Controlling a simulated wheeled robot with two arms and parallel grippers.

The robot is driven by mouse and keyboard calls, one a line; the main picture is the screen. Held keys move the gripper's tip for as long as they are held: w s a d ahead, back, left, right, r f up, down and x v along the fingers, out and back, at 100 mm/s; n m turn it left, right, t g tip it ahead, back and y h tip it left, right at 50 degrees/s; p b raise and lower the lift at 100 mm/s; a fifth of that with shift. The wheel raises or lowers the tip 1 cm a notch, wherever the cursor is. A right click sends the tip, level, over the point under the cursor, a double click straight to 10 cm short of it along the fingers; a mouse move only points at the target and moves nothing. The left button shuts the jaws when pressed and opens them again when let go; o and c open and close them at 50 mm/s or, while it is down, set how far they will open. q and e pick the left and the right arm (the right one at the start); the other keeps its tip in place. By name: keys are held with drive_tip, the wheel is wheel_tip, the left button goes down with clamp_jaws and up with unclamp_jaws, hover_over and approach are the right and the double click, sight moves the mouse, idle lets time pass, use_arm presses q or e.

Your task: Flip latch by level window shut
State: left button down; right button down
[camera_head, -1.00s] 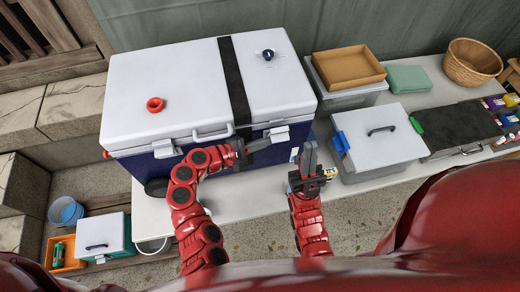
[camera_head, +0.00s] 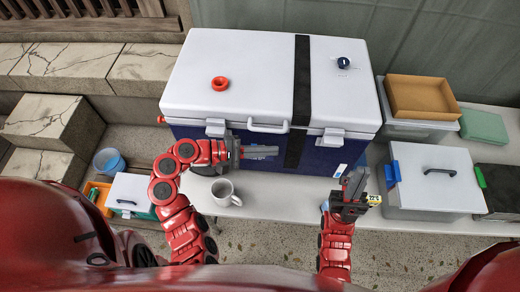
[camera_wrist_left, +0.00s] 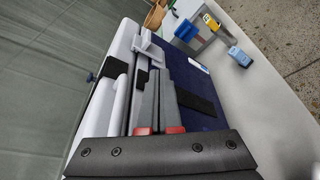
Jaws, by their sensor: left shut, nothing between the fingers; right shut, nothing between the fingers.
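The white-lidded blue cooler (camera_head: 240,80) stands on the table. Its right latch (camera_head: 332,137) is a white tab at the lid's front edge, seeming to stick outward; it also shows in the left wrist view (camera_wrist_left: 148,46). A pale patch, perhaps the level window (camera_head: 340,170), is on the blue front below it. The left latch (camera_head: 215,127) is at the other side of the handle. My right gripper (camera_head: 358,172) is shut, near the cooler's right front corner.
A white mug (camera_head: 226,192) stands on the table below my left gripper. A grey lidded box (camera_head: 430,180) with a blue clip is right of the cooler. The carry handle (camera_head: 268,127) juts out above my left gripper. A small yellow item (camera_head: 374,199) shows beside my right gripper.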

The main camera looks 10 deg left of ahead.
use_arm(q)
drive_tip(key=shift+v, duration=1.1)
